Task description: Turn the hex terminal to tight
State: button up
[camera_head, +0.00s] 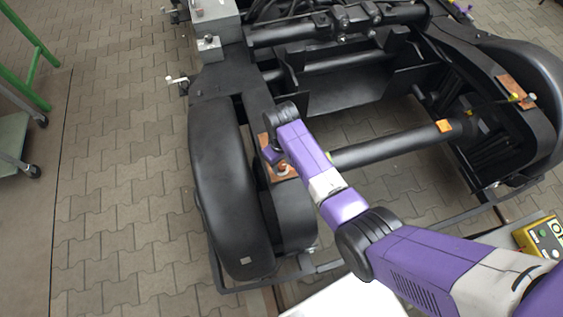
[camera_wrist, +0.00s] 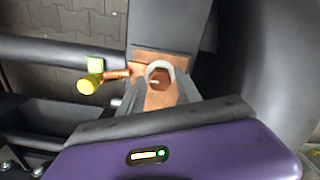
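The hex terminal (camera_wrist: 160,76) shows in the wrist view as a pale-rimmed, copper-coloured hex on a copper plate (camera_wrist: 165,101). In the head view the copper plate (camera_head: 284,176) lies on the black bogie frame, partly hidden by my arm. My gripper (camera_wrist: 160,82) is over the plate, its two grey fingers apart, one on each side of the hex terminal. The fingertips are very near the hex; I cannot tell whether they touch it. In the head view the fingers are mostly hidden behind my wrist.
A yellow-capped part (camera_wrist: 90,83) with a copper stem sticks out left of the hex terminal. A black cross tube (camera_head: 385,148) and a curved black cover (camera_head: 228,185) flank the plate. A yellow control box (camera_head: 541,237) stands at the right. Paved floor (camera_head: 125,190) is open at the left.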

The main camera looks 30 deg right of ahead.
grip_shut()
jog(key=shift+m, duration=0.4)
jog(key=m+p, duration=0.1)
jog(key=m, duration=0.2)
jog(key=shift+r+m+p, duration=0.1)
jog(key=shift+m+p, duration=0.2)
jog(key=m+p, duration=0.1)
jog(key=m, duration=0.3)
jog(key=shift+m, duration=0.3)
jog(key=m, duration=0.4)
jog(key=shift+p, duration=0.35)
jog(key=shift+m, duration=2.5)
